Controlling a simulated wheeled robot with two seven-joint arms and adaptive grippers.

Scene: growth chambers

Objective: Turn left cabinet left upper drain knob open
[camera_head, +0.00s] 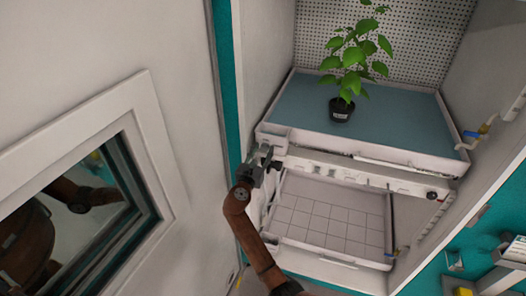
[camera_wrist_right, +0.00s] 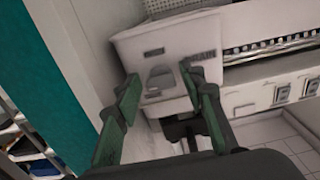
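My right gripper (camera_head: 265,162) is at the front left corner of the upper tray, by a white drain box (camera_head: 272,137). In the right wrist view the fingers of the right gripper (camera_wrist_right: 164,82) are open and apart, one on each side of the front of the drain box (camera_wrist_right: 150,48). The box bears a printed label and a small grey rounded part (camera_wrist_right: 160,79), which may be the drain knob. I cannot tell whether the fingers touch the box. A dark part (camera_wrist_right: 186,128) shows below the box between the fingers. My left gripper is not in view.
A potted plant (camera_head: 341,108) stands on the upper tray (camera_head: 300,115). Below is a lower tray with a gridded floor (camera_head: 330,220). A white door with a window (camera_head: 90,225) stands open at left, close to my right arm. A blue-handled valve (camera_head: 470,135) is at the right.

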